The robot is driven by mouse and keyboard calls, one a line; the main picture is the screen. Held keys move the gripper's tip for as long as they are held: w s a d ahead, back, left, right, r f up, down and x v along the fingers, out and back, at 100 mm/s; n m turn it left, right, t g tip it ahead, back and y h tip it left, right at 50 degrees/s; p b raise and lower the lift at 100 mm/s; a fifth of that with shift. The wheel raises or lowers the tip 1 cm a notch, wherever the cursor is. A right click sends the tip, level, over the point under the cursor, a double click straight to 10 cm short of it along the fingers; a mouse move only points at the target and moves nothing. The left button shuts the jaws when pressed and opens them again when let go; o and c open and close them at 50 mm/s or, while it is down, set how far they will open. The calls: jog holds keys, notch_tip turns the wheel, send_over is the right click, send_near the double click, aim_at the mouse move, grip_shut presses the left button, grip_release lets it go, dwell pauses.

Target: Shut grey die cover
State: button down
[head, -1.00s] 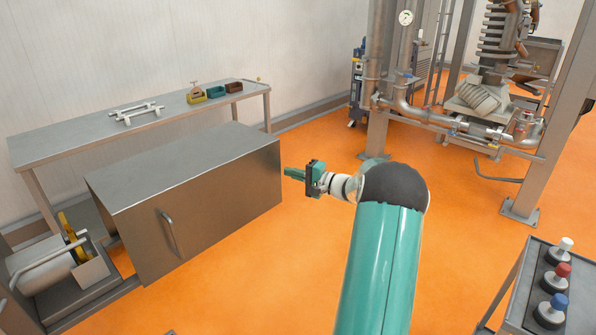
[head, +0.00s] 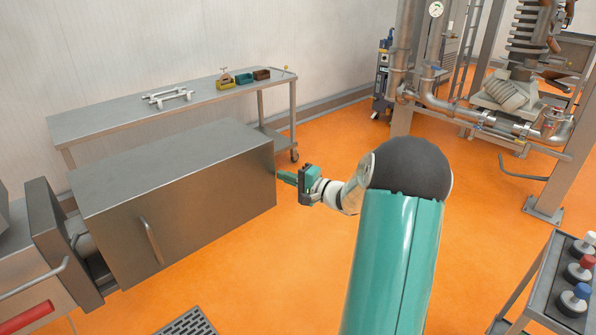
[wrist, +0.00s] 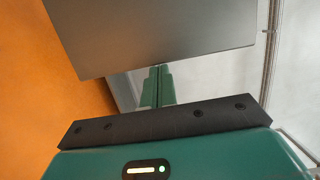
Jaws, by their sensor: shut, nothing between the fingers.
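The grey die cover (head: 205,205) is a large metal box-shaped hood with a bar handle (head: 152,240) on its near face. It stands left of centre in the head view. A gap shows between its left end and an upright grey plate (head: 60,242); grey machine parts show in that gap. My gripper (head: 279,175) is at the cover's right end, its green fingers shut and empty. In the wrist view the fingertips (wrist: 158,68) meet the lower edge of the cover's grey panel (wrist: 165,35); I cannot tell whether they touch it.
A metal table (head: 130,115) behind the cover bears a light bracket (head: 168,96) and small coloured blocks (head: 243,79). Orange floor (head: 330,260) is clear around my arm.

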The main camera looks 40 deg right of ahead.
aim_at(267, 179)
jog(key=shift+w+a+r, duration=0.1)
jog(key=shift+a, duration=1)
jog(key=shift+w+a, duration=0.1)
jog(key=shift+a, duration=0.95)
